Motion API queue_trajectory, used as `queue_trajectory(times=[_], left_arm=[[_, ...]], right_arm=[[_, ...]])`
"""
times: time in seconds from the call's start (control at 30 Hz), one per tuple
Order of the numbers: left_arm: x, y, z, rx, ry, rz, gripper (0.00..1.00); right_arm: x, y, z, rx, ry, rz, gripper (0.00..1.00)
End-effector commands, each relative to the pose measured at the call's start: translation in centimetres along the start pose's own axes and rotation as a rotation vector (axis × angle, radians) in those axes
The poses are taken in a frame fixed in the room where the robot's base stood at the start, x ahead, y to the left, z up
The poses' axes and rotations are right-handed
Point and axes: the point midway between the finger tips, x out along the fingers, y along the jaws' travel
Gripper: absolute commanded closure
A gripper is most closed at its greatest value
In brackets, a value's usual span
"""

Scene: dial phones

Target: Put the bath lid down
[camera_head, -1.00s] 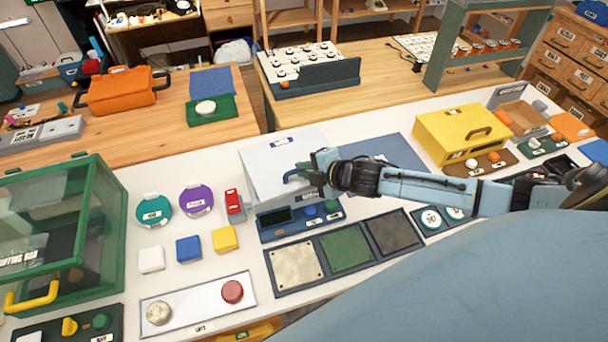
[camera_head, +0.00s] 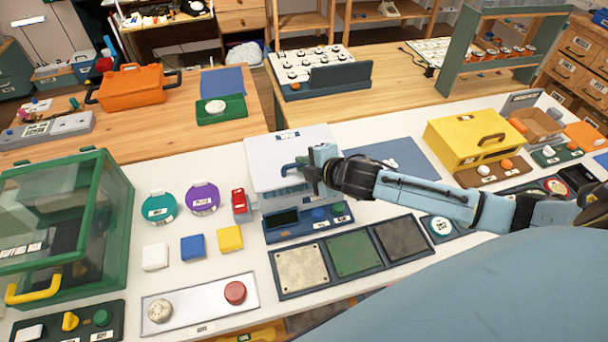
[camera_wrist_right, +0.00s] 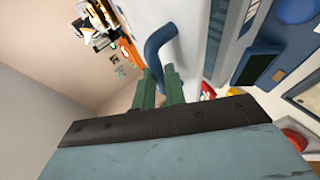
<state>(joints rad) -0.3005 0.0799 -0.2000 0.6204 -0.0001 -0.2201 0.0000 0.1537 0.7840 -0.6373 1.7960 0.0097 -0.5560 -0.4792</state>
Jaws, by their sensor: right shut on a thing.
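The white bath box (camera_head: 265,182) stands mid-bench behind a dark blue control panel (camera_head: 290,232). Its white lid (camera_head: 265,155) carries a blue handle (camera_head: 291,163) at the front. My right gripper (camera_head: 306,172) reaches in from the right and is shut on the handle. In the right wrist view, the green fingers (camera_wrist_right: 159,90) meet the blue handle (camera_wrist_right: 158,42), with the white lid (camera_wrist_right: 188,40) beside it. A pale ribbed strip shows below the lid's front. The gripper hides part of the front, and I cannot tell the lid's exact tilt. My left gripper is out of view.
A red block (camera_head: 239,201) stands close at the box's left. A blue mat (camera_head: 405,155) lies to the right, partly under my arm. A yellow box (camera_head: 470,138) stands further right. Three textured plates (camera_head: 350,253) lie in front.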

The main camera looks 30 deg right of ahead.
Motion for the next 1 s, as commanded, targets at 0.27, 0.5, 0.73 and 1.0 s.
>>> queue_trajectory(times=[0.27, 0.5, 0.73, 1.0], left_arm=[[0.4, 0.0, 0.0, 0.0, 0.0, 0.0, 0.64], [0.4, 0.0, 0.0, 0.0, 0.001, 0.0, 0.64], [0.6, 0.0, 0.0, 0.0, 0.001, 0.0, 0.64], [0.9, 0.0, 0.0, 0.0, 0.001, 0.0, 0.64]], right_arm=[[1.8, -2.9, 0.7, 0.001, 0.001, 0.002, 1.0], [2.0, -3.2, 0.8, -0.002, 0.002, 0.004, 1.0], [2.2, -3.6, 0.9, -0.002, 0.002, 0.003, 1.0], [2.5, -4.2, 1.0, -0.001, 0.001, 0.0, 0.81]])
